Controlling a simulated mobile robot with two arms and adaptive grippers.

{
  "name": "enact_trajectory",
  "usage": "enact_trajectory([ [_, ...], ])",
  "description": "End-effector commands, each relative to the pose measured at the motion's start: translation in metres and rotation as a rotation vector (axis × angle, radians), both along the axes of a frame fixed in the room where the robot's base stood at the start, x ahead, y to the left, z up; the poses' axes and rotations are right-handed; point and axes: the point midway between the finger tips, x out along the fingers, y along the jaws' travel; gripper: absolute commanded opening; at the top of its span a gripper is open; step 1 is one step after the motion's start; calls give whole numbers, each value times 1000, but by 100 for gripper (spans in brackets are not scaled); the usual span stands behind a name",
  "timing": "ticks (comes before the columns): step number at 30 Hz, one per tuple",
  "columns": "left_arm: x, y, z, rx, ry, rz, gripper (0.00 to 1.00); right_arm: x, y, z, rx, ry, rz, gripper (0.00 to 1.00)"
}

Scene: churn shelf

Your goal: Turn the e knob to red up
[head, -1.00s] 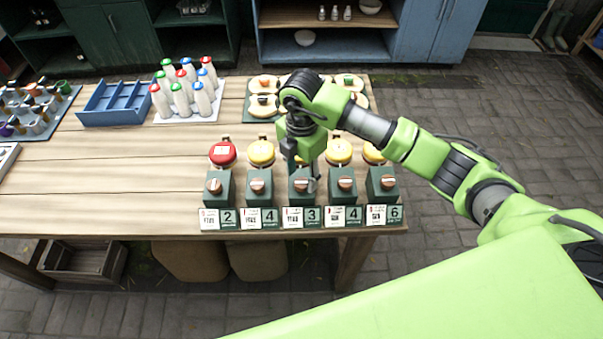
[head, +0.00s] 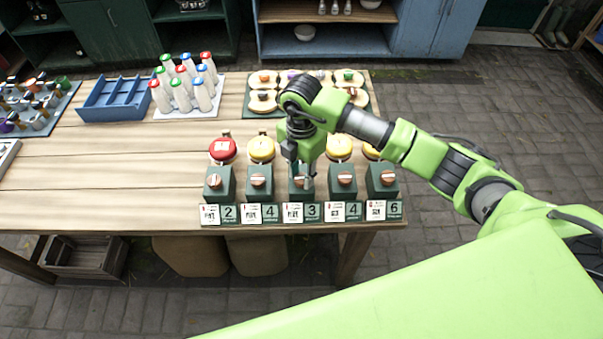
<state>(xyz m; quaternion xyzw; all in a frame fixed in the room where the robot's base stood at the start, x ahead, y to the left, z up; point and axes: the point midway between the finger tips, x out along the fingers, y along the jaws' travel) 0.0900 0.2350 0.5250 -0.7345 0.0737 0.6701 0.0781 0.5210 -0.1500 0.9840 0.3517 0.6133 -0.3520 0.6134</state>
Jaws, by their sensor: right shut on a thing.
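Five dark green boxes stand in a row along the table's front edge, each with a small orange-brown and pale knob on its face. The middle box's knob (head: 299,181) is partly hidden by my right gripper (head: 304,176), which points down and is shut on it. The other knobs are the far left one (head: 214,180), the second (head: 258,181), the fourth (head: 345,179) and the far right one (head: 388,178). I cannot read any letter that marks a knob as e. My left gripper is not in view.
Red and yellow lids (head: 261,149) stand behind the boxes, with number cards (head: 312,212) in front. White bottles (head: 181,91), a blue divided tray (head: 115,99) and a board of round pale pieces (head: 263,102) lie farther back. The table's left middle (head: 110,175) is clear.

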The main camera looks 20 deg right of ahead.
Motion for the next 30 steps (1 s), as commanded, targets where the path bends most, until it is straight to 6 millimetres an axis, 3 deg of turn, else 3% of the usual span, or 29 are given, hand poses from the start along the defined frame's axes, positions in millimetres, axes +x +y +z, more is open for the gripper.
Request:
enact_trajectory([
  [8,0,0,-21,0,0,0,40,1,-1,-3,-1,-2,145,4],
  [30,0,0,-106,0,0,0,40,1,0,-5,-2,-3,837,4],
])
